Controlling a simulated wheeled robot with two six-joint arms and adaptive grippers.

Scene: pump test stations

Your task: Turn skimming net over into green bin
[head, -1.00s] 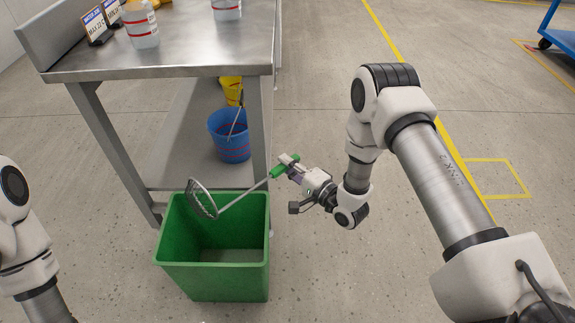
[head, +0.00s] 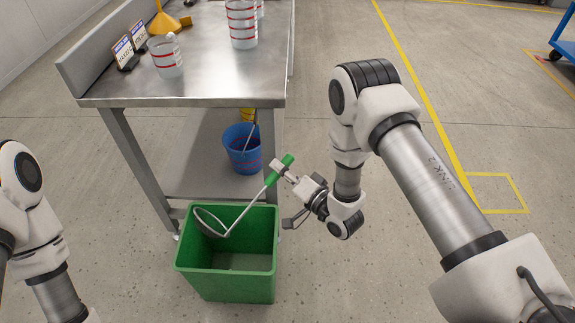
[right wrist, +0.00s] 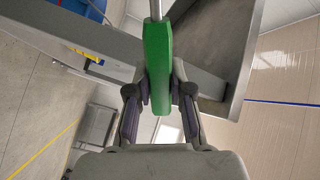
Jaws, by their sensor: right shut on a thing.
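The skimming net (head: 212,221) has a round hoop, a thin metal rod and a green handle (head: 281,171). My right gripper (head: 279,172) is shut on the green handle, which also shows between the fingers in the right wrist view (right wrist: 157,65). The hoop is low at the back left of the green bin's opening, tilted. The green bin (head: 225,287) stands on the floor, open at the top, and its visible floor looks empty. I cannot tell whether the hoop touches the bin wall. My left arm shows at the left edge, but its gripper is out of view.
A steel table (head: 205,75) stands behind the bin, bearing clear containers with red bands (head: 167,60), small signs (head: 124,52) and a yellow funnel (head: 165,22). A blue bucket (head: 242,150) sits on its lower shelf. The floor to the right is mostly clear.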

